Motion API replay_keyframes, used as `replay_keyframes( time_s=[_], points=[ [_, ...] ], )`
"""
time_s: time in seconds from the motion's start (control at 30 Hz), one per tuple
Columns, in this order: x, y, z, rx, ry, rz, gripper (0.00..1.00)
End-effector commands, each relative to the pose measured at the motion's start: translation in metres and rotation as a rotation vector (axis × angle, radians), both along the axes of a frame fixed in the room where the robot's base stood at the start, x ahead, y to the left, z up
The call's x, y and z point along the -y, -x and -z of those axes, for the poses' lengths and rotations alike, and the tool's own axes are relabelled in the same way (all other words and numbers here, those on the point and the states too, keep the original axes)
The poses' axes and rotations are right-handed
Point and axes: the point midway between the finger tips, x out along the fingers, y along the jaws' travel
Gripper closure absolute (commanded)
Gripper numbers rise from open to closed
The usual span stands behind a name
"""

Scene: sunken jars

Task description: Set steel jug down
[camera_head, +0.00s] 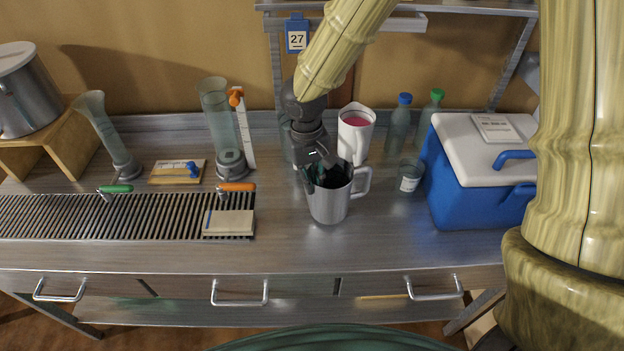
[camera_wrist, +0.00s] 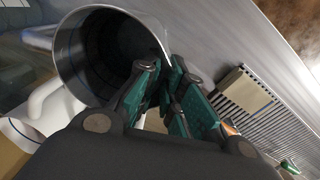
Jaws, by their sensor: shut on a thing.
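The steel jug (camera_head: 329,207) is a shiny metal cylinder with a handle on its right side. In the head view it is upright at the middle of the steel counter (camera_head: 385,237); whether its base touches the counter I cannot tell. My gripper (camera_head: 328,178) comes down over its rim from behind. In the wrist view the jug (camera_wrist: 80,72) shows its dark open mouth, and the green-padded fingers of my gripper (camera_wrist: 168,95) are at its rim, shut on its wall. The jug's inside bottom is too dark to see.
A white jug with pink contents (camera_head: 355,135) stands just behind. A small glass (camera_head: 409,175) and a blue cooler (camera_head: 470,190) are to the right. A slatted drain (camera_head: 90,217) with a pale block (camera_head: 229,223) lies left. Counter in front of the jug is clear.

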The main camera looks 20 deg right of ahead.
Motion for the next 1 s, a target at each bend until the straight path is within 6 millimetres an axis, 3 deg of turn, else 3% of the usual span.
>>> replay_keyframes(
  time_s=[0.2,0.67,0.7,0.8,1.0],
  points=[
    [0.000,-0.001,0.012,0.002,0.000,-0.001,1.00],
    [0.000,0.000,0.016,0.002,0.001,-0.001,1.00],
    [0.000,0.000,0.016,0.001,0.000,-0.001,0.83],
    [0.000,0.000,0.016,0.001,0.000,0.000,0.69],
    [0.000,0.000,0.016,0.001,0.000,0.000,0.69]
  ],
)
